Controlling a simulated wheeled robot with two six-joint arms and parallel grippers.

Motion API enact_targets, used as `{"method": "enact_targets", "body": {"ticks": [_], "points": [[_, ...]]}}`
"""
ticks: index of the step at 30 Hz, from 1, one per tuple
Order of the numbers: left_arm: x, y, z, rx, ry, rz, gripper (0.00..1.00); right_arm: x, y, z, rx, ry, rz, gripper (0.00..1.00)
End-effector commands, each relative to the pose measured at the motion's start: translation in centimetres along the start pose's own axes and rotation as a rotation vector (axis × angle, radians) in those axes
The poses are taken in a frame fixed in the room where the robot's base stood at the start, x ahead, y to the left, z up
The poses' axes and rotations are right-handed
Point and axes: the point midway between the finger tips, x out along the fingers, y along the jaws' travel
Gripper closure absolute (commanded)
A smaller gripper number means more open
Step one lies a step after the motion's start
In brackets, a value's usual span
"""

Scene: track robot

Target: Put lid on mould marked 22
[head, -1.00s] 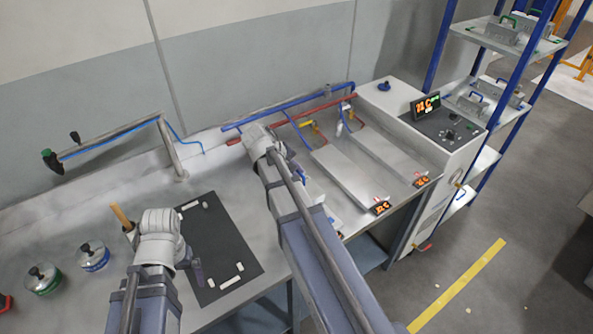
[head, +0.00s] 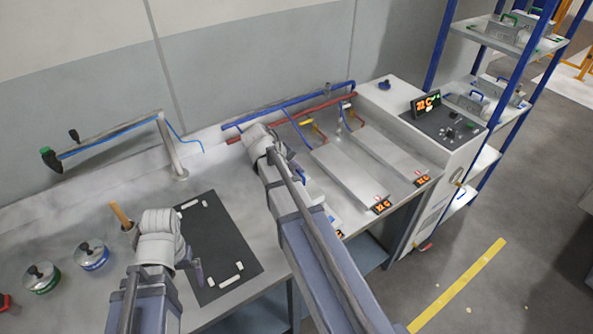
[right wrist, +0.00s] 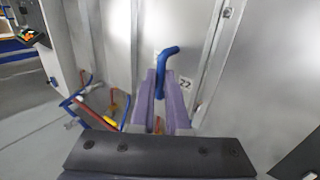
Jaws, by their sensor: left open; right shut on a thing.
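My right gripper (right wrist: 163,82) is shut on a blue handle (right wrist: 166,58), which stands up between its purple fingers in the right wrist view. A tag reading 22 (right wrist: 187,83) shows just right of the fingers, on a grey metal surface. I cannot tell whether this surface is the lid or the mould, or whether the two touch. In the head view my right arm covers most of this spot, at the left end of the row of plates. My left gripper (head: 197,270) is open and empty above the black mat (head: 222,240).
Two long metal plates (head: 350,178) with orange displays lie right of my right arm. Blue and red pipes (head: 300,105) run behind them. Two round pots (head: 92,255) and a wooden-handled tool (head: 121,214) stand at the left. A shelf rack (head: 490,100) stands right of the control cabinet (head: 440,125).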

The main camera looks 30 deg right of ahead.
Motion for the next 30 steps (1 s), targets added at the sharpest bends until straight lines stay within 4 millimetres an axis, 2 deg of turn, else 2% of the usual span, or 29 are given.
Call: {"method": "enact_targets", "body": {"ticks": [30], "points": [[0.81, 0.08, -0.05, 0.0, 0.0, 0.0, 0.0, 0.67, -0.43, 0.01, 0.0, 0.0, 0.001, 1.0]]}}
